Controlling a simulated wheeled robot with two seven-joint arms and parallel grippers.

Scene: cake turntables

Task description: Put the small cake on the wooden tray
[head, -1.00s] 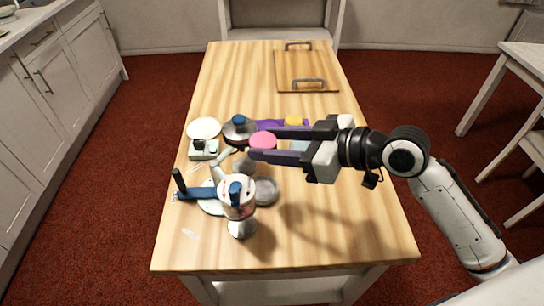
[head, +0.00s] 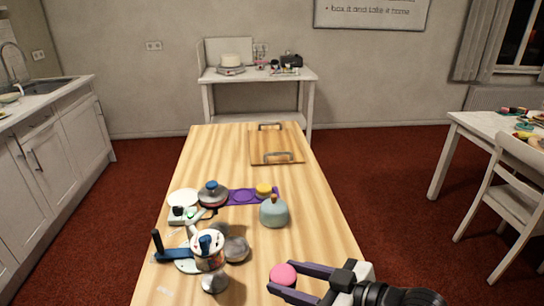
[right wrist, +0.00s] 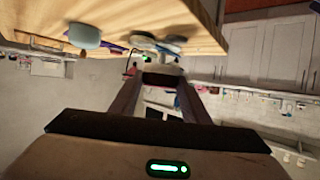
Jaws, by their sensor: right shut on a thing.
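A small pink round cake (head: 283,274) is between the fingertips of my right gripper (head: 283,283), at the near right part of the table. The gripper is shut on it and seems to hold it above the tabletop. The right fingers also show in the right wrist view (right wrist: 160,90), but the cake is hard to make out there. The wooden tray (head: 262,149), with a dark handle at each end, lies bare at the far end of the table, well away from the gripper. My left gripper is not in view.
A teal lidded jar (head: 273,213) stands mid-table. The table's right strip (head: 315,215) is clear.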

